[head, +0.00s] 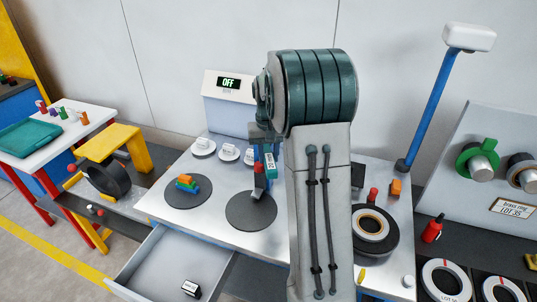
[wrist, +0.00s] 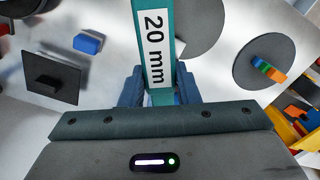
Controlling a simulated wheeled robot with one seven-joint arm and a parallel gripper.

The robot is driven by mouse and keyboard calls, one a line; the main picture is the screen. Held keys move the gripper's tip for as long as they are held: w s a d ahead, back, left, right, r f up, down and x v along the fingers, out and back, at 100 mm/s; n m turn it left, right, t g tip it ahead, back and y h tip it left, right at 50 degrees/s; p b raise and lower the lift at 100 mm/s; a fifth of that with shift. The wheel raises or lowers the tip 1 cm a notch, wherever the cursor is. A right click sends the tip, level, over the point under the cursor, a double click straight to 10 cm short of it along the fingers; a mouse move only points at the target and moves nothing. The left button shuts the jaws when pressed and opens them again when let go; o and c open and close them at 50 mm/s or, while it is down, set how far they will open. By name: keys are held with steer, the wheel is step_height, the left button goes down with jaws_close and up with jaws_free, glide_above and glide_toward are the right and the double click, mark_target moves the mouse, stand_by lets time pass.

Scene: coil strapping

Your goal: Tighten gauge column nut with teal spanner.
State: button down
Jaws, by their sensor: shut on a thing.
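The teal spanner (head: 270,166) hangs from my gripper (head: 263,145) above the white worktop. In the wrist view the spanner (wrist: 155,45) bears a white "20 mm" label and runs up out of the frame. My gripper (wrist: 158,90) is shut on it, with a blue finger on each side; the spanner's working end is out of this view. I cannot pick out the gauge column nut. A blue slanted column (head: 432,105) with a white head rises at the right of the worktop, but I cannot tell whether it is the gauge column.
A white box (head: 229,103) reading "OFF" stands at the back. Two dark discs lie on the worktop; the left disc (head: 188,200) carries coloured blocks. An open drawer (head: 150,262) juts out in front. In the wrist view, a black plate (wrist: 67,91) lies left. My arm hides the worktop's middle.

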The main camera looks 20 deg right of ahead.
stand_by(0.5)
steer(key=shift+w+a+m, duration=0.25)
steer(key=shift+a+m, duration=0.3)
steer(key=shift+m, duration=0.05)
steer(key=shift+w+a+m, duration=0.2)
steer(key=shift+a+m, duration=0.35)
steer(key=shift+m, duration=0.05)
steer(key=shift+w+a+m+p, duration=0.6)
steer(key=shift+a+m, duration=0.35)
steer(key=shift+m, duration=0.25)
steer(key=shift+w+a+m+p, duration=0.45)
steer(key=shift+w+a+m, duration=0.4)
steer(key=shift+m, duration=0.35)
steer(key=shift+w, duration=0.1)
